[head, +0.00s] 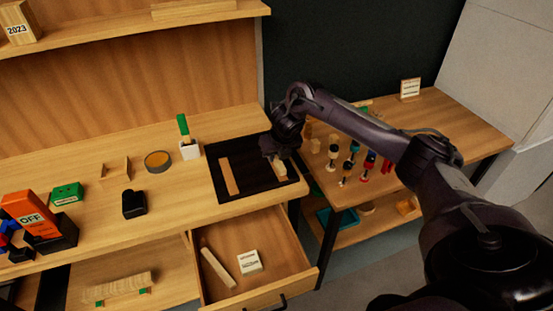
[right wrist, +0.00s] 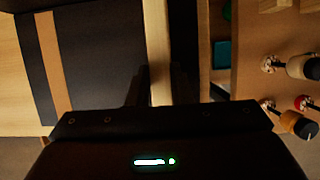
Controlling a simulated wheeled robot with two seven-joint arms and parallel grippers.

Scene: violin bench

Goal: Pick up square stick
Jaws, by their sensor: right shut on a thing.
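A pale square stick (head: 281,172) lies at the right side of the black tray (head: 243,206) on the bench. My right gripper (head: 276,157) is over it and shut on it. In the right wrist view the stick (right wrist: 158,45) runs up between the two fingers of my right gripper (right wrist: 160,90). I cannot tell whether the stick is clear of the tray. A second, browner wooden strip (head: 229,177) lies at the tray's left side, apart from the gripper. My left gripper is not in view.
An open drawer (head: 222,291) below holds a pale stick and a small white box. A white holder (head: 189,150) with a green-handled tool stands left of the tray. Several handled tools (head: 345,170) stand on the side table at right. A dark round tin (head: 158,162) is farther left.

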